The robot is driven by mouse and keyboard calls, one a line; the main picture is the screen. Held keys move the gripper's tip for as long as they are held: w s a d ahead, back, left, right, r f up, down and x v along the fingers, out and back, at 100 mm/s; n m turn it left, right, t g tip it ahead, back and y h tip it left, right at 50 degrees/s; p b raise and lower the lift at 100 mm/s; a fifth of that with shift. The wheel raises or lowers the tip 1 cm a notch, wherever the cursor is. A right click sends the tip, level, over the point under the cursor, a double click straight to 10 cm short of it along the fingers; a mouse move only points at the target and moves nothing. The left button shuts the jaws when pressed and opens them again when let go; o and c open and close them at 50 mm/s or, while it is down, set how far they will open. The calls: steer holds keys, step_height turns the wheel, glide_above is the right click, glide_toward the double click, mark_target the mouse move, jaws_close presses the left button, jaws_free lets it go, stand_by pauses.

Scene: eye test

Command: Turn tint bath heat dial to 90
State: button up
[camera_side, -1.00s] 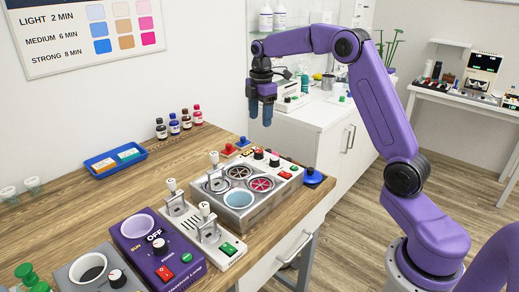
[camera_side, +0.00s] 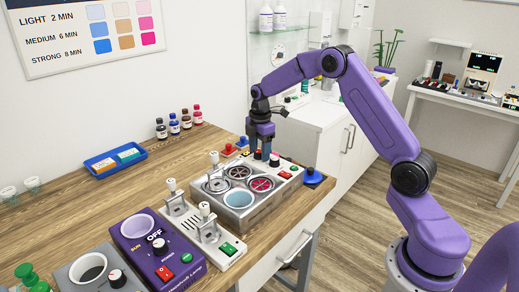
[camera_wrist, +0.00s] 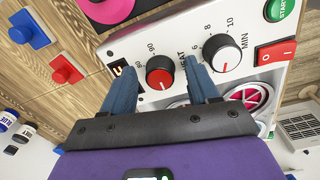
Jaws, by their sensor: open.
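The tint bath heat dial (camera_wrist: 160,73) is a black knob with a red face on a pale panel. Small numbers circle it; its exact setting is too small to read. My gripper (camera_wrist: 149,62) is open, with one blue finger on each side of the dial in the wrist view. I cannot tell whether either finger touches it. In the side view, my gripper (camera_side: 262,158) points down over the back of the tint bath unit (camera_side: 238,212) and hides the heat dial at least partly. The unit also carries a blue-lined pot (camera_side: 239,198).
A black-and-white minutes dial (camera_wrist: 222,53) sits close beside my right finger. A red switch (camera_wrist: 275,52) and green start button (camera_wrist: 278,9) lie beyond it.

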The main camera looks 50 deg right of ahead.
steer(key=c, duration=1)
steer(key=shift+c, duration=0.2)
